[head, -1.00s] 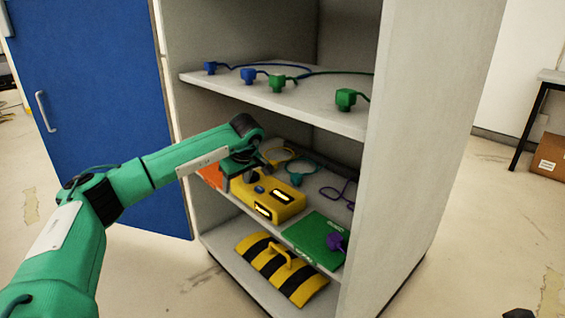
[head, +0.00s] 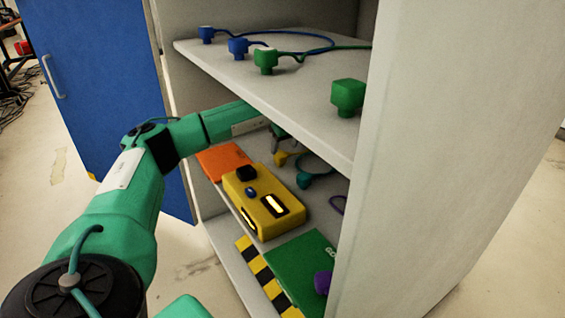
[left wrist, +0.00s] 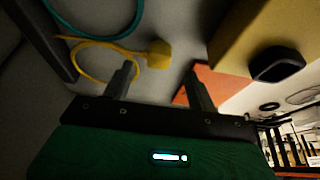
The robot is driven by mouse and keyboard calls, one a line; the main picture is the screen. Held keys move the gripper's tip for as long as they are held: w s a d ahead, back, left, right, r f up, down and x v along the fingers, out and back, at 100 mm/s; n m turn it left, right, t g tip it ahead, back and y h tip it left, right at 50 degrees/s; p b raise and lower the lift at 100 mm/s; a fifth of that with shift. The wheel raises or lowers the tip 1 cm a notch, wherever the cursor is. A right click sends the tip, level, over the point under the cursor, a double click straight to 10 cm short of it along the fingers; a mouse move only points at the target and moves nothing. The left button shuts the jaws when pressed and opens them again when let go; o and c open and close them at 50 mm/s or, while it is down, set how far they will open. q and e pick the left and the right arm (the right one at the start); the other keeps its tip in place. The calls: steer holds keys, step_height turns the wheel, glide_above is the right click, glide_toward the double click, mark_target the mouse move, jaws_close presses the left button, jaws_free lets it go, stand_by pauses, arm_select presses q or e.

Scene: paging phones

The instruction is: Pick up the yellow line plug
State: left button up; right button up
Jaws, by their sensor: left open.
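The yellow line plug (head: 281,158) lies on the middle shelf of the cabinet, behind the yellow phone box. In the left wrist view the yellow plug (left wrist: 158,54) shows with its yellow cord looping to the left. My left gripper (left wrist: 160,74) is open and empty. The plug sits just beyond the fingertips, roughly in line with the gap between them; I cannot tell the exact distance. In the head view my left gripper (head: 279,137) is partly hidden under the upper shelf, close to the plug. My right gripper is not in view.
The yellow phone box (head: 262,203) stands in front of the plug, with an orange pad (head: 222,160) to its left. A teal plug (head: 304,180) lies to the right. A green pad (head: 292,270) bears a purple plug (head: 322,283). The upper shelf (head: 290,88) hangs overhead.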

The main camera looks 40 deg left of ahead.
mark_target(282, 157)
arm_select(q)
steer(key=b+x, duration=0.1)
steer(key=x, duration=0.1)
steer(key=b+x, duration=0.2)
steer(key=shift+d+f, duration=0.15)
steer(key=shift+f, duration=0.15)
steer(key=shift+w+a+f+b, duration=0.1)
steer(key=shift+a+f+b, duration=0.2)
steer(key=shift+f, duration=0.15)
steer(key=c, duration=1)
steer(key=shift+c, duration=0.4)
steer(key=shift+r, duration=0.15)
